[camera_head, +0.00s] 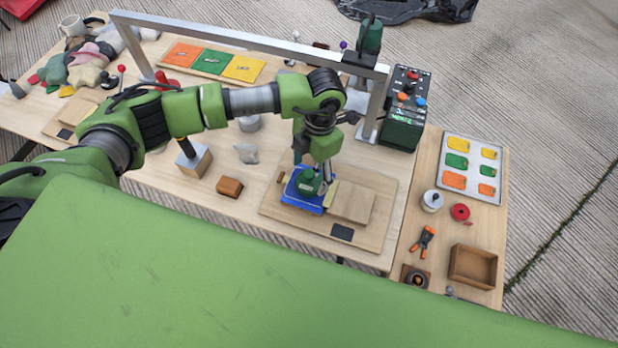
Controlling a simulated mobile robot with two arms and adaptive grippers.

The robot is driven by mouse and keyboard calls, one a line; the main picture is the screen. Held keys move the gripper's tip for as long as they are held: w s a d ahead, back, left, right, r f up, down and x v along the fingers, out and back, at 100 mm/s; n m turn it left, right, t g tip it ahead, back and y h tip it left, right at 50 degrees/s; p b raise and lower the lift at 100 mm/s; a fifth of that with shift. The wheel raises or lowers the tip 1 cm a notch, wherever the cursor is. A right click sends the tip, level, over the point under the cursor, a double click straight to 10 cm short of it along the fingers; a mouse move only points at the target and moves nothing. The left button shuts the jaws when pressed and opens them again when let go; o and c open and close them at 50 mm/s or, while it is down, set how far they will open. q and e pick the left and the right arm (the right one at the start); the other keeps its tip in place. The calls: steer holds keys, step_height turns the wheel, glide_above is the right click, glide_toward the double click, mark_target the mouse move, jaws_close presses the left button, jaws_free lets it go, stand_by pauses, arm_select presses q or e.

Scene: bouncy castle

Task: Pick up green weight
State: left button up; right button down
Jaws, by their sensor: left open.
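The green weight (308,185) sits on a blue pad (302,203) on a wooden board (372,217) in the middle of the table. My left arm comes in from the left and reaches over the table. My left gripper (327,173) points down right at the weight, open, with its fingers beside or around it; I cannot tell whether they touch it. The gripper hides part of the weight's top. My right gripper does not show.
A metal frame (250,40) spans the table behind the arm. A control box (406,108) stands right of it. Left of the board are a brown block (230,187) and a wooden block (194,160). A tray of coloured cards (470,169) and an open wooden box (473,266) lie at the right.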

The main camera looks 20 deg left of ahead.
mark_target(310, 172)
arm_select(q)
steer(key=shift+s+a+f, duration=0.1)
steer(key=shift+f, duration=1.45)
steer(key=c, duration=1.4)
steer(key=shift+r, duration=0.1)
jaws_close()
